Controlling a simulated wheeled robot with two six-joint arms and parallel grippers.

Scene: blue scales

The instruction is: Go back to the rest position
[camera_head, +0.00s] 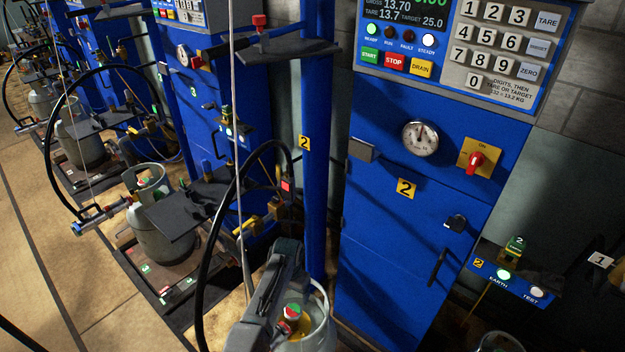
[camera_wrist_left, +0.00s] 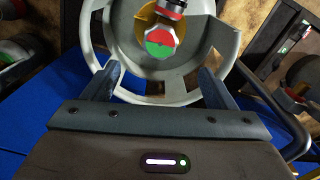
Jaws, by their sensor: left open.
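My left gripper (camera_head: 272,298) is at the bottom middle of the head view, beside the top of a grey gas cylinder (camera_head: 318,325). In the left wrist view my left gripper (camera_wrist_left: 157,82) has its two fingers apart with nothing held between them. The cylinder's round collar (camera_wrist_left: 101,40) lies just past the fingertips; whether they touch it I cannot tell. A valve with a red and green cap (camera_wrist_left: 160,43) sits inside the collar. My right gripper does not show.
A blue scale cabinet (camera_head: 400,245) marked 2 stands behind the cylinder, with a blue post (camera_head: 316,200) and a black hose (camera_head: 206,265) close by. Another cylinder (camera_head: 163,240) stands on a scale to the left. The floor (camera_head: 60,290) at lower left is clear.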

